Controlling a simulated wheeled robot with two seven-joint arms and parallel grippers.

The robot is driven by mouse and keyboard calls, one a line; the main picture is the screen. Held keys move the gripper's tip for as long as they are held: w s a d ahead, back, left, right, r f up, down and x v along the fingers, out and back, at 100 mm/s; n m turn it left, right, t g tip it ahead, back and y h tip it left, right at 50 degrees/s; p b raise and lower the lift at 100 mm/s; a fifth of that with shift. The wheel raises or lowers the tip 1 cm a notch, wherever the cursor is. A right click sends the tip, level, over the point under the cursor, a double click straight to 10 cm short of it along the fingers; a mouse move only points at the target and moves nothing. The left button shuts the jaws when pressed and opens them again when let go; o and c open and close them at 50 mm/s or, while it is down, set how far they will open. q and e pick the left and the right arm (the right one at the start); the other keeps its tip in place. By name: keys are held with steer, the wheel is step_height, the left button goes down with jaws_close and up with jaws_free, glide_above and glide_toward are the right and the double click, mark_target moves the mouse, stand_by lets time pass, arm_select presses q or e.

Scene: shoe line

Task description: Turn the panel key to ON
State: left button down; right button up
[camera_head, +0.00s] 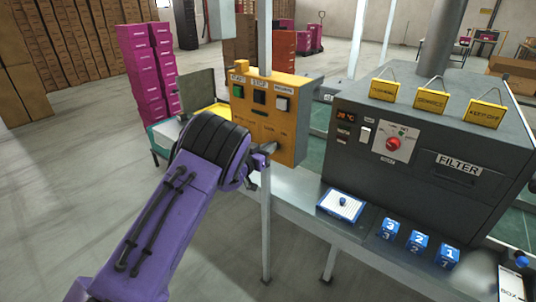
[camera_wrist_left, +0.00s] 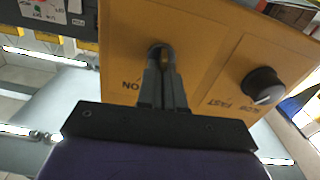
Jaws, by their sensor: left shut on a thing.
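The yellow-orange control panel (camera_head: 313,105) stands on a post in the head view, with a few buttons along its upper part. My left gripper (camera_head: 270,148) reaches its lower front. In the left wrist view the panel face (camera_wrist_left: 205,50) fills the middle, and the left gripper (camera_wrist_left: 163,62) is shut on the panel key (camera_wrist_left: 161,50) at a dark round lock. The fingers cover most of the key, so its exact angle is hard to tell. An upside-down ON label (camera_wrist_left: 131,85) is printed beside the lock. My right gripper is out of view.
A black speed knob (camera_wrist_left: 263,86) marked SLOW and FAST sits beside the lock. Right of the panel stands a grey filter machine (camera_head: 440,140) with a red dial (camera_head: 393,144) and yellow hanging tags. Blue numbered blocks (camera_head: 418,243) and a white-topped tray (camera_head: 341,205) lie before it.

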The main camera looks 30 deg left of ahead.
arm_select(q)
steer(key=shift+d+r+m+b, duration=0.1)
steer(key=shift+d+m+b, duration=0.1)
steer(key=shift+m+b, duration=1.65)
steer(key=shift+d+m+b, duration=0.15)
steer(key=shift+m+b, duration=1.4)
steer(key=shift+m, duration=0.6)
steer(key=shift+r, duration=0.1)
steer(key=c, duration=1.4)
jaws_free()
steer(key=shift+o, duration=0.6)
steer(key=shift+w+d+f, duration=0.1)
steer(key=shift+w+f, duration=0.05)
steer(key=shift+f, duration=0.05)
steer(key=s+b, duration=0.3)
steer(key=s, duration=0.7)
steer(key=shift+s+a, duration=0.25)
steer(key=shift+a, duration=0.15)
